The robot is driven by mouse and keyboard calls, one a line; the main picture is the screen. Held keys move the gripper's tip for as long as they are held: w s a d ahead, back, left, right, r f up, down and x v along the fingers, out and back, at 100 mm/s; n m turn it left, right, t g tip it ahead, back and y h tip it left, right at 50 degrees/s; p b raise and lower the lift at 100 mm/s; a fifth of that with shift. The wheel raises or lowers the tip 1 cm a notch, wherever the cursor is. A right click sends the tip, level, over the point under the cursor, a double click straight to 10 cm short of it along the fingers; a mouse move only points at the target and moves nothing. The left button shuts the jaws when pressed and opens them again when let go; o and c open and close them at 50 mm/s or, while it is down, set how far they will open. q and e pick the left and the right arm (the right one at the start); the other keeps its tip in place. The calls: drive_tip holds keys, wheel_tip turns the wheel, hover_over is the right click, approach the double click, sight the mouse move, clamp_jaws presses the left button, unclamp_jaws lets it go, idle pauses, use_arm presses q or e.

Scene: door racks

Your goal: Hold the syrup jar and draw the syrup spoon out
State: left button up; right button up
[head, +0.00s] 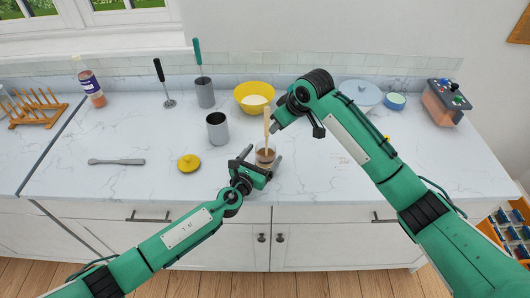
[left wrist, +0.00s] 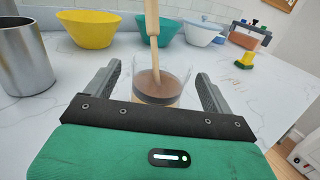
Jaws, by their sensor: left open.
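The syrup jar (head: 265,155) is a clear glass with brown syrup, standing on the counter near its front edge. The syrup spoon (head: 267,131) has a pale wooden handle and stands nearly upright in the jar; its lower end is hidden in the syrup. My left gripper (head: 262,160) is open with its fingers on either side of the jar. In the left wrist view, gaps show between the jar (left wrist: 160,86) and both fingers. My right gripper (head: 274,122) is beside the spoon handle, above the jar; its fingers are too small to tell whether they grip it.
A yellow bowl (head: 246,104) is behind the jar. A blue-grey bowl (head: 361,97) and a tabletop appliance (head: 443,103) stand back right. The right front counter is clear.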

use_arm(q)
drive_tip(key=shift+x, duration=1.15)
drive_tip(key=c, duration=1.2)
use_arm(e)
drive_tip(key=shift+o, duration=0.6)
drive_tip(key=m+g, duration=0.1)
drive_tip(key=m, duration=0.3)
approach(268, 122)
drive_tip(key=shift+g, duration=0.3)
drive_tip(key=shift+w+x, duration=0.15)
drive_tip(key=shift+x, duration=2.7)
drive_tip(key=shift+w+x, duration=0.15)
drive_tip(key=shift+x, duration=2.75)
